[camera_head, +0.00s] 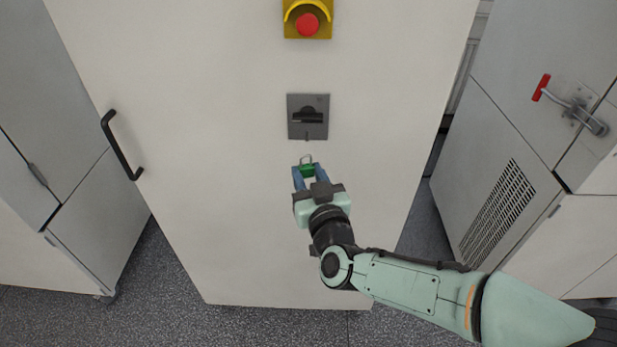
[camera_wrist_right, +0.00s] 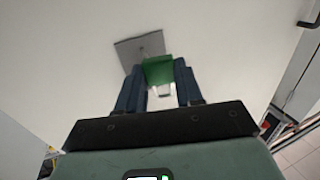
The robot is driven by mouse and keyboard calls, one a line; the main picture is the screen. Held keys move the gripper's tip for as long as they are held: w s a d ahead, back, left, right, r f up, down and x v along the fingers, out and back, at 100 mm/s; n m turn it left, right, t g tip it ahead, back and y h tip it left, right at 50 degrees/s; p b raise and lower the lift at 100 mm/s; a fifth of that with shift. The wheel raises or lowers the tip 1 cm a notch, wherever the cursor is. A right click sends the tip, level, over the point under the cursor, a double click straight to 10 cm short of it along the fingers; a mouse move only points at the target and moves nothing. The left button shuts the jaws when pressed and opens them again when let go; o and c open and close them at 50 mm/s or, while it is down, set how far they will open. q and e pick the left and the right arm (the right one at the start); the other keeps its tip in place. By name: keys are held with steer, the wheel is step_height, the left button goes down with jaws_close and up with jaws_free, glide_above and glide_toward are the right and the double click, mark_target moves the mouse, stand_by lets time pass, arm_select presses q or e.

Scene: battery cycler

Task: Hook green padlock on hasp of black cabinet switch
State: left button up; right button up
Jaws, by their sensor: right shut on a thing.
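The black cabinet switch (camera_head: 307,116) is a dark square plate with a handle on the white cabinet door, and a small tab shows at its lower edge. My right gripper (camera_head: 308,172) is below the switch, shut on the green padlock (camera_head: 307,168). The padlock's metal shackle (camera_head: 306,158) points up toward the switch and looks apart from it. In the right wrist view the green padlock (camera_wrist_right: 158,70) sits between the blue fingers, with the grey switch plate (camera_wrist_right: 140,48) behind it. The hasp's opening is too small to make out. My left gripper is not in view.
A red emergency button (camera_head: 307,24) on a yellow box sits above the switch. A black door handle (camera_head: 121,146) is at the left. A red-handled latch (camera_head: 568,103) is on the grey cabinet at the right. The door around the switch is bare.

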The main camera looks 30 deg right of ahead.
steer(key=shift+w+d+f+p, duration=0.1)
steer(key=shift+w+d+p, duration=0.15)
steer(key=shift+w+d, duration=0.85)
steer(key=shift+w+d+f+p, duration=0.15)
steer(key=shift+w+d, duration=0.4)
steer(key=shift+w, duration=1.1)
steer(key=shift+w+d+r+p, duration=0.1)
steer(key=shift+w+d+p, duration=0.2)
steer(key=shift+w+d, duration=0.8)
steer(key=shift+w+a+f+b, duration=0.2)
steer(key=shift+w+f+b, duration=0.1)
steer(key=shift+f+b, duration=0.3)
